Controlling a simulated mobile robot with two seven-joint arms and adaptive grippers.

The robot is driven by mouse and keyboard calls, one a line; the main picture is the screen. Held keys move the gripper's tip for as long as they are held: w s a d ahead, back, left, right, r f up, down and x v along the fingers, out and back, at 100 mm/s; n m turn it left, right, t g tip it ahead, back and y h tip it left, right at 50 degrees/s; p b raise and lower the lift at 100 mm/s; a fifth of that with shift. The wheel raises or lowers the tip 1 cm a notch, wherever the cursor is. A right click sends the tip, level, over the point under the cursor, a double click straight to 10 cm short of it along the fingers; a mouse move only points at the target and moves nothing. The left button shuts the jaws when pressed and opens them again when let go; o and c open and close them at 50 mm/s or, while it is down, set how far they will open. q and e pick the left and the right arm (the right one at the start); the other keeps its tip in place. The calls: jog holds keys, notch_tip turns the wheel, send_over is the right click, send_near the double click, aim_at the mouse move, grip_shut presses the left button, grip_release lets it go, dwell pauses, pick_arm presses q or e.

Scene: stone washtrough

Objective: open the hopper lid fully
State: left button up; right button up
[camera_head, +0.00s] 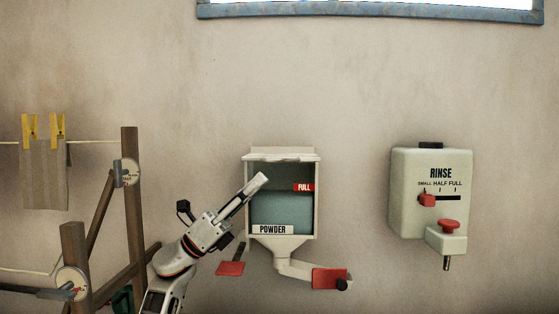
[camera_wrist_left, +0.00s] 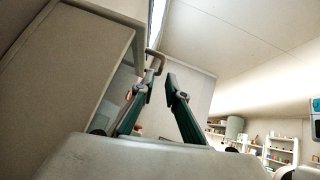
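The powder hopper (camera_head: 309,215) is a cream wall box with a teal window and a red FULL mark. Its lid (camera_head: 283,157) shows edge-on as a thin pale strip along the top and looks down. My left gripper (camera_head: 262,180) is in front of the window, pointing up and right, below the lid edge. In the left wrist view my left gripper (camera_wrist_left: 158,86) has its two fingers apart with nothing clearly between them. A curved tan handle-like piece (camera_wrist_left: 156,60) shows just beyond the fingertips, apparently at the hopper's edge. My right gripper is in neither view.
A red paddle (camera_head: 230,268) and a spout with a red plate (camera_head: 328,279) are below the hopper. A RINSE dispenser (camera_head: 400,200) hangs to the right. A wooden drying frame (camera_head: 132,205) stands left, near my arm. The wall above the hopper is clear below the window frame (camera_head: 370,16).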

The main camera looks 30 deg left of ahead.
aim_at(280, 160)
pick_arm(q)
jog(key=p+x, duration=0.2)
jog(key=x, duration=0.5)
jog(key=shift+d+r, duration=0.15)
jog(key=shift+r, duration=0.1)
jog(key=shift+d, duration=0.1)
grip_shut()
jog(key=shift+r, duration=0.1)
